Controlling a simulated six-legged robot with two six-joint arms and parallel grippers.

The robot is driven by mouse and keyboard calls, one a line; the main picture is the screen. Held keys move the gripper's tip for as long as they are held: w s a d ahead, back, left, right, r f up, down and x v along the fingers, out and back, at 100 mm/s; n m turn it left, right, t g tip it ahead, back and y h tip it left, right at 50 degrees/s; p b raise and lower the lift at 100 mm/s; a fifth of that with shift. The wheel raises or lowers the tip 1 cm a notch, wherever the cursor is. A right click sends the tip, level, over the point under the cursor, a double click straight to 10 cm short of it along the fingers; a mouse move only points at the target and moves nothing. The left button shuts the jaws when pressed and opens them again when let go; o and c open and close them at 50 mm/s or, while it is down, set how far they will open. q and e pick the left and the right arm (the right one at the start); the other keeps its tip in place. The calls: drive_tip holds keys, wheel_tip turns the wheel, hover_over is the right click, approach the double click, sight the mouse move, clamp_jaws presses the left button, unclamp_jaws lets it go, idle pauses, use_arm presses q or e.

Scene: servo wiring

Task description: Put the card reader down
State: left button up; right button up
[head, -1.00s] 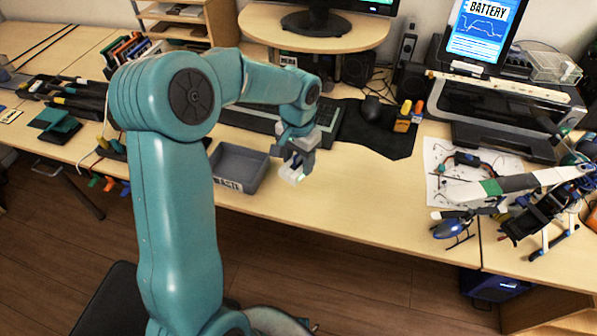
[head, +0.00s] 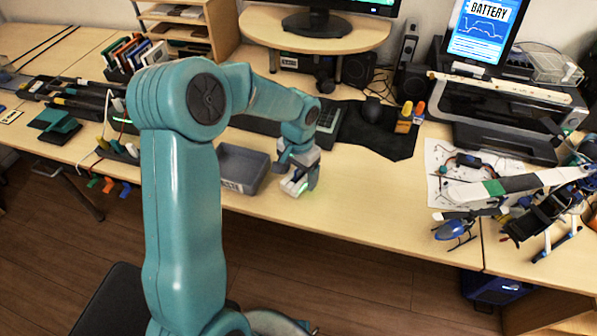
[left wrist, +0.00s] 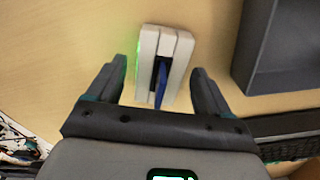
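The card reader (left wrist: 145,60) is a small white block with a dark slot, a blue card in it and a green glow at its left side. It appears to rest on the tabletop in the left wrist view. In the head view it shows as a small white piece (head: 291,187) at my left gripper (head: 302,182). In the left wrist view the fingers of my left gripper (left wrist: 163,72) stand apart on either side of the reader, with a small gap at each side. My right gripper is not in view.
A grey bin (head: 232,185) stands just left of my left gripper; its wall shows in the left wrist view (left wrist: 262,75). A keyboard (head: 327,118) and a dark mat (head: 385,143) lie behind. The tabletop (head: 365,195) to the right is clear up to a paper sheet with helicopter parts.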

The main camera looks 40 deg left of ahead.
use_arm(q)
drive_tip(key=shift+r, duration=0.25)
wheel_tip(320, 180, up, 12)
drive_tip(key=p, duration=0.1)
drive_tip(key=shift+p, duration=0.35)
drive_tip(key=shift+f, duration=0.1)
